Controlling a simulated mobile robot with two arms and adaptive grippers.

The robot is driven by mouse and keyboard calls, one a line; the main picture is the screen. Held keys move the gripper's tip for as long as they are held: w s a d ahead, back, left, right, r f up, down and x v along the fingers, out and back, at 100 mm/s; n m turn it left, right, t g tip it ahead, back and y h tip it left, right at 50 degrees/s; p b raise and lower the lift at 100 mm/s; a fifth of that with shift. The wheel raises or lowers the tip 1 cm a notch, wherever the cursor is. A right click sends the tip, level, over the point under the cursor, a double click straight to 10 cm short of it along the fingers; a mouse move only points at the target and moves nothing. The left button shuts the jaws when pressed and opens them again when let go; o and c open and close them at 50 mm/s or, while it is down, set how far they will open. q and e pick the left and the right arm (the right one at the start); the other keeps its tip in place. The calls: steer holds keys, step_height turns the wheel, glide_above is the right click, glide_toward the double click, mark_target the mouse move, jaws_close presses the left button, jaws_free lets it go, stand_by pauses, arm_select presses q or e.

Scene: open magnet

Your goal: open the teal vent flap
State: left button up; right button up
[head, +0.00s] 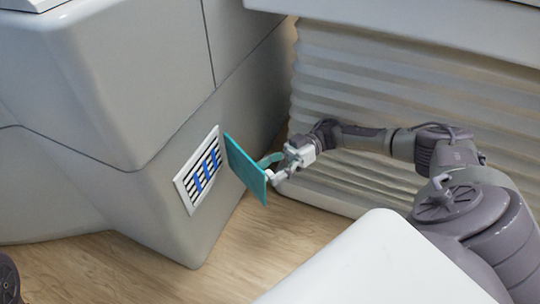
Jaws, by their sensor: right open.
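The teal vent flap (245,169) stands swung out from the vent, roughly edge-on to the wall panel. The vent (201,171) is a white frame with dark slats and blue strips, and it shows uncovered to the left of the flap. My right gripper (272,174) is open at the right side of the flap, by a curved teal piece (270,159) that looks like its handle. I cannot tell whether the fingers touch the flap. My left gripper is not in the picture.
The grey magnet housing (100,90) fills the left side. A ribbed pale bellows (400,90) stands behind my right arm. Wooden floor (250,235) shows clear below the flap. A white surface (375,265) lies at the lower right.

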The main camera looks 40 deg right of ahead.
step_height(320, 180, up, 8)
steer(key=shift+r, duration=0.25)
